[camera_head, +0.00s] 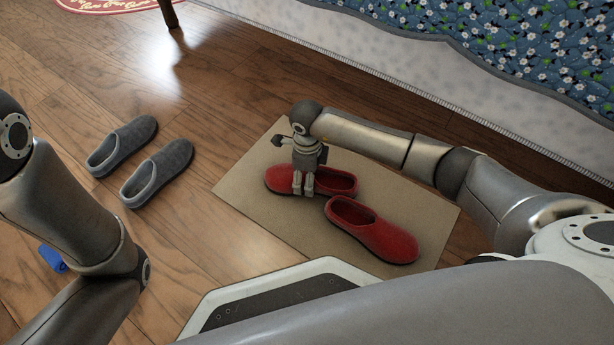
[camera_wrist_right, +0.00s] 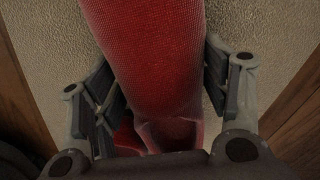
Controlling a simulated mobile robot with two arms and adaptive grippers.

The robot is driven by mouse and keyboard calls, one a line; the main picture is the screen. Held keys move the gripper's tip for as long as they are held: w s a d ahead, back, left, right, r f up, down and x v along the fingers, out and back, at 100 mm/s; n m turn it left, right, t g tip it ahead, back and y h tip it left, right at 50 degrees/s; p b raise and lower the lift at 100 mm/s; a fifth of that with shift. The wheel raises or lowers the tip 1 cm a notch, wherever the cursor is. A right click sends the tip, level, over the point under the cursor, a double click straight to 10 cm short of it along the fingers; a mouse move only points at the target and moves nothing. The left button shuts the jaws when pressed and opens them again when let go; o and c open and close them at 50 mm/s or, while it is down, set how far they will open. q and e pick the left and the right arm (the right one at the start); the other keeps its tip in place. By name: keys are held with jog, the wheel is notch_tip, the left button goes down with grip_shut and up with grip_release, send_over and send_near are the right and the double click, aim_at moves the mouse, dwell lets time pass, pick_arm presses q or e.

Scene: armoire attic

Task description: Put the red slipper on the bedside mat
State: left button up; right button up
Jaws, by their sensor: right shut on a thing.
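Two red slippers are at the tan bedside mat (camera_head: 240,185) in the head view. My right gripper (camera_head: 303,188) points down and is shut on the farther red slipper (camera_head: 279,179), across its middle. That slipper is over the mat, toe to the left; I cannot tell whether its sole touches the mat. The other red slipper (camera_head: 385,238) lies on the mat's nearer right part, apart from the gripper. In the right wrist view the held slipper (camera_wrist_right: 150,60) fills the space between the fingers, with the mat (camera_wrist_right: 50,40) below. My left gripper is out of view.
Two grey slippers (camera_head: 124,145) (camera_head: 158,173) lie on the wooden floor left of the mat. A bed with a blue floral cover (camera_head: 510,40) stands at the upper right. A blue object (camera_head: 52,259) lies at the lower left. The floor beyond the mat is clear.

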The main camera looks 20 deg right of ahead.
jog(key=o, duration=1.1)
notch_tip(320, 180, up, 12)
jog(key=p, duration=0.7)
jog(key=shift+p, duration=0.4)
